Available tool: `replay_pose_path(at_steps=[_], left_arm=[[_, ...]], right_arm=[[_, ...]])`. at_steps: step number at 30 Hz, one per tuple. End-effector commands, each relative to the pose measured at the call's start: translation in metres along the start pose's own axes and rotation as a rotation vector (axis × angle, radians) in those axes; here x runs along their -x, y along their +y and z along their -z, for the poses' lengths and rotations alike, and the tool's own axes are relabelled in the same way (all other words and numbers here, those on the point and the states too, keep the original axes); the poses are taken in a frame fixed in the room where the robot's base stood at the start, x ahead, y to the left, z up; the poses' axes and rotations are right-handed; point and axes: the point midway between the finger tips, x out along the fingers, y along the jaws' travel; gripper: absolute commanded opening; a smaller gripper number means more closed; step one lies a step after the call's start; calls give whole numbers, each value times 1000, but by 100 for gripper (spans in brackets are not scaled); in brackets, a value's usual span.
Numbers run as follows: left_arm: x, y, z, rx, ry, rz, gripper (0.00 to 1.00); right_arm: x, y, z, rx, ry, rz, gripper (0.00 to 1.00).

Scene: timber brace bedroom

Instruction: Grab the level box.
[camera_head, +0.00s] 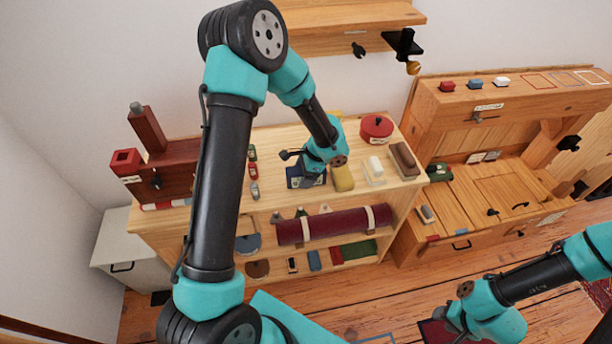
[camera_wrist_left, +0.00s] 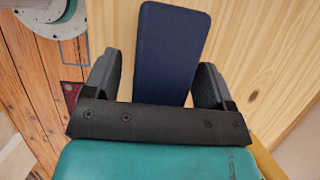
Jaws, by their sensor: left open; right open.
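A dark navy box, which I take to be the level box (camera_head: 306,181), stands on the wooden shelf top in the head view, partly hidden by my left gripper (camera_head: 300,160). In the left wrist view the navy box (camera_wrist_left: 172,50) reaches up between the two black fingers of my left gripper (camera_wrist_left: 160,80). The fingers are open, with a visible gap on each side of the box. I cannot tell its exact height relative to the fingertips. My right gripper (camera_head: 450,322) is open and low at the lower right, away from the shelf.
A yellow block (camera_head: 343,178) stands close right of the box. A red round tin (camera_head: 376,129), a white item (camera_head: 375,167) and a brown block (camera_head: 404,160) are farther right. Small items (camera_head: 253,170) lie to the left. A dark red roll (camera_head: 330,226) lies on the shelf below.

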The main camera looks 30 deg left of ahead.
Motion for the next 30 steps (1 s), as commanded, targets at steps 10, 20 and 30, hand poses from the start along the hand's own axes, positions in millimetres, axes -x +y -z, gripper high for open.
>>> replay_pose_path(at_steps=[10, 20, 30], left_arm=[[0, 0, 0, 0, 0, 0, 78], [-3, 0, 1, 1, 0, 0, 76], [-3, 0, 1, 0, 0, 0, 43]], right_arm=[[0, 0, 0, 0, 0, 0, 43], [0, 0, 0, 0, 0, 0, 43], [0, 0, 0, 0, 0, 0, 43]])
